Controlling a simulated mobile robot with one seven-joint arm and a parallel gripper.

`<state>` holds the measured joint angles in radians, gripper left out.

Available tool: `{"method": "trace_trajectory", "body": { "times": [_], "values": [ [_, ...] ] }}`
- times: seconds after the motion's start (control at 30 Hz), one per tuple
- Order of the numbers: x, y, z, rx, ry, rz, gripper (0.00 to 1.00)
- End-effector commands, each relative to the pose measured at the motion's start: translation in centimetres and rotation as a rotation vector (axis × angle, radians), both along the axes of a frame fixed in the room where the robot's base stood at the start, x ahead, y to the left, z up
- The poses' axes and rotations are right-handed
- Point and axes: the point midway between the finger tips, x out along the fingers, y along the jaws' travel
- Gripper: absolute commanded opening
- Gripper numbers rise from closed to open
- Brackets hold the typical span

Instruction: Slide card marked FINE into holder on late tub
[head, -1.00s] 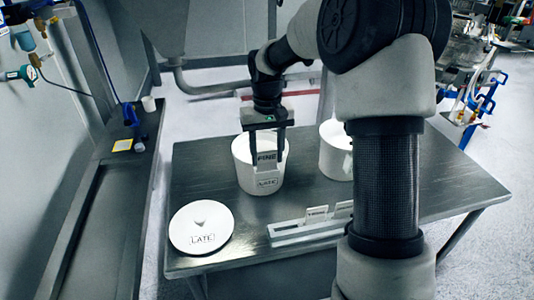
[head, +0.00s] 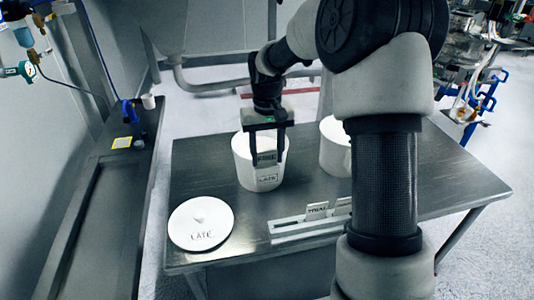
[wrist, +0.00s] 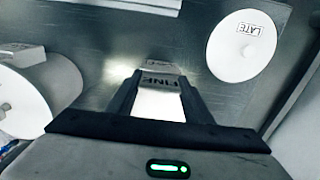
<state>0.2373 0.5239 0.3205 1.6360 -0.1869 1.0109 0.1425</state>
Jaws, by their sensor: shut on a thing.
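The late tub (head: 250,175) is a white round tub with a LATE label (head: 268,178) low on its front. My gripper (head: 267,160) is shut on a card marked FINE (head: 266,156). The card is upright at the tub's front, just above the label. The FINE card (wrist: 162,82) also shows between the fingers in the wrist view. I cannot tell whether its lower edge is inside the holder, as the fingers and card cover that spot.
A white lid marked LATE (head: 201,223) lies at the table's front left. A rack (head: 285,230) with other cards stands at the front middle. A second white tub (head: 334,150) stands to the right, partly behind my arm. The steel table (head: 200,165) is bare at back left.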

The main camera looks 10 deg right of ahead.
Motion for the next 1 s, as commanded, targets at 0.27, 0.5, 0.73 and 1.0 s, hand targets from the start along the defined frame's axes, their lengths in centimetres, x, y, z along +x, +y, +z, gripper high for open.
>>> {"method": "trace_trajectory", "body": {
  "times": [0.27, 0.5, 0.73, 1.0],
  "values": [
    [0.0, 0.0, -0.2, 0.0, 0.0, 0.0, 0.68],
    [0.0, 0.0, -0.1, 0.0, 0.0, 0.0, 0.68],
    [0.1, 0.0, 2.3, 0.0, -0.004, -0.001, 0.68],
    [0.1, 0.0, 8.9, 0.0, -0.005, -0.001, 0.68]
  ]
}}
